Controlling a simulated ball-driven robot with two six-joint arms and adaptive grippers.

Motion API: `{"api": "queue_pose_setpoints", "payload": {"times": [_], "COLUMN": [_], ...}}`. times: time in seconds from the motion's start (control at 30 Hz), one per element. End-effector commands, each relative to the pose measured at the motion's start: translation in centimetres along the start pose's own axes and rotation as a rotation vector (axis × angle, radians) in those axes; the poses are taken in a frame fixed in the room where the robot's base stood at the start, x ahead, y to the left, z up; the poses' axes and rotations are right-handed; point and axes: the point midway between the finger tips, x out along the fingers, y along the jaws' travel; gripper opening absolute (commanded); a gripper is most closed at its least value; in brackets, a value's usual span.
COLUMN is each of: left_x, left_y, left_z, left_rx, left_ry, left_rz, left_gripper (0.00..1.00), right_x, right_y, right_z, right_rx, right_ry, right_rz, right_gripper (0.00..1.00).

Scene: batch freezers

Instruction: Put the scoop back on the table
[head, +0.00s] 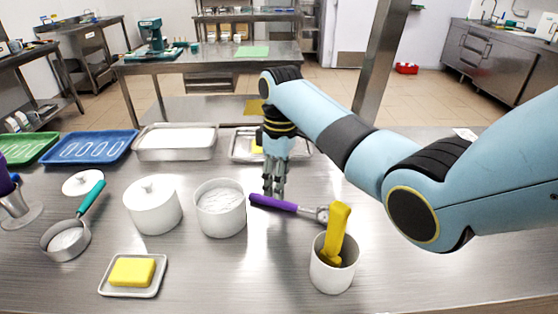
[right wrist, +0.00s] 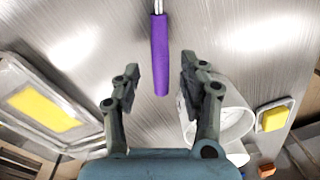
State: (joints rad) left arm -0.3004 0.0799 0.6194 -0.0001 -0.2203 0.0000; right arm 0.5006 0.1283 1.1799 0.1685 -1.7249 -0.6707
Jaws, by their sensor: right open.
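The scoop has a purple handle (head: 274,203) and a metal head (head: 322,214). In the head view it lies on the steel table, its head just behind a white cup. My right gripper (head: 274,192) points down over the handle's free end. In the right wrist view the purple handle (right wrist: 160,55) shows between the two spread fingers (right wrist: 160,76), with a gap on each side. The right gripper is open and holds nothing. My left gripper is not in view.
The white cup (head: 331,276) holds a yellow-handled tool (head: 336,234). A white tub of powder (head: 220,222) stands left of the scoop, beside a lidded pot (head: 153,211). A metal tray (head: 241,146) lies behind the gripper. The table's front right is clear.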

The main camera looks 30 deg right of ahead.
Motion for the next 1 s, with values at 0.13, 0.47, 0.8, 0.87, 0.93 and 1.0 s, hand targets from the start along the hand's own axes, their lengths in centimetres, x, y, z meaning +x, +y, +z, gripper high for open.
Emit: {"api": "queue_pose_setpoints", "payload": {"times": [0.13, 0.47, 0.8, 0.87, 0.93, 1.0], "left_x": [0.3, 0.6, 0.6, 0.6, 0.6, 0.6], "left_y": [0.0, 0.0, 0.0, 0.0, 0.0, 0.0], "left_z": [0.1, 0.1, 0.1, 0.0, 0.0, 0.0], "left_rx": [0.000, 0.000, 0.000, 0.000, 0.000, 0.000], "left_ry": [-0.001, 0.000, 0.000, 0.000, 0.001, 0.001], "left_rz": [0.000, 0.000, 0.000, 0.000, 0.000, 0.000], "left_gripper": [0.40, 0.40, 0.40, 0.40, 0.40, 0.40], "right_x": [-3.4, -7.1, -7.2, -7.2, -7.2, -7.1], "right_y": [0.1, 0.0, 0.0, 0.0, 0.0, 0.0], "right_z": [-0.1, 0.0, 0.0, 0.0, 0.0, 0.1], "right_rx": [0.000, 0.001, 0.001, 0.001, 0.001, 0.003], "right_ry": [0.003, 0.000, -0.001, -0.001, -0.001, -0.004], "right_rz": [0.003, 0.000, -0.001, -0.001, -0.001, 0.000], "right_gripper": [0.43, 0.43, 0.43, 0.43, 0.43, 0.43]}}
